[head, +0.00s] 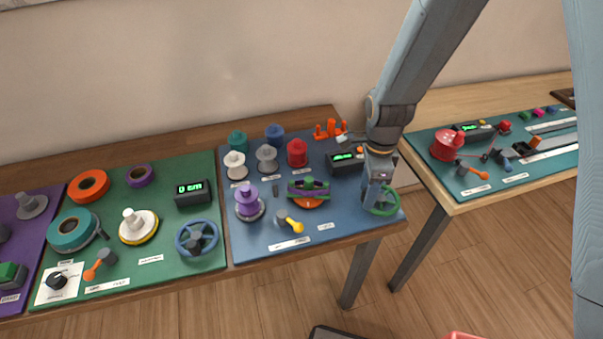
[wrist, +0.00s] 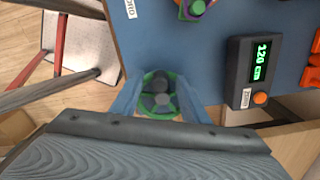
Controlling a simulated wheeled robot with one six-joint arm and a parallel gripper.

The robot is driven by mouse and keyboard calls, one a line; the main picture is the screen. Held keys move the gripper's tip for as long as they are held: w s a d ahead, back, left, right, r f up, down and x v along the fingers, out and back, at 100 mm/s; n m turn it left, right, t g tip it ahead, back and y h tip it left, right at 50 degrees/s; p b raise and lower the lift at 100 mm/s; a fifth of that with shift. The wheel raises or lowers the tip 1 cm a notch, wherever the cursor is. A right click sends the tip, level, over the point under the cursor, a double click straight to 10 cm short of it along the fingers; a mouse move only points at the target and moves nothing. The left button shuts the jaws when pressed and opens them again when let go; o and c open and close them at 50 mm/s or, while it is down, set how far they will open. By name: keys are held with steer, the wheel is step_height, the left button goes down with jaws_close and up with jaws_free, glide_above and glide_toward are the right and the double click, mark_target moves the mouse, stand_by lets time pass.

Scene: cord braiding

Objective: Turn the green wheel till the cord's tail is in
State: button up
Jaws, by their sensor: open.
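The green wheel (head: 384,208) lies at the right front corner of the blue mat, partly hidden behind my gripper in the head view. In the wrist view the green wheel (wrist: 147,110) has a green rim and a dark grey hub with spokes. My gripper (head: 377,190) points down over the wheel. In the wrist view my gripper (wrist: 159,84) is open, with one finger on each side of the wheel; whether they touch the rim cannot be told. A dark counter box (wrist: 251,74) beside it reads 120 cm in green. I cannot make out the cord or its tail.
On the blue mat (head: 345,232) stand a braiding piece with a green knob (head: 309,185), a purple spool (head: 248,203), a yellow-tipped lever (head: 290,222) and several coloured spools behind. A green mat lies left. A gap separates this table from the right one (head: 470,200).

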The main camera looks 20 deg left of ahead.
steer(key=shift+r+b, duration=0.9)
steer(key=shift+r, duration=2.95)
steer(key=s+d+r+n, duration=0.1)
steer(key=s+d+n, duration=0.2)
steer(key=d+n, duration=0.2)
steer(key=s+d+r+n+t+b, duration=0.1)
steer(key=s+d+n, duration=0.2)
steer(key=d+n, duration=0.2)
steer(key=s+d+r+n, duration=0.1)
steer(key=s+d+n, duration=0.2)
steer(key=d, duration=0.6)
steer(key=shift+s+d+r+n+b, duration=0.15)
steer(key=shift+d+r+n+b, duration=0.15)
steer(key=shift+n, duration=0.6)
steer(key=shift+a, duration=0.15)
steer(key=shift+c, duration=0.2)
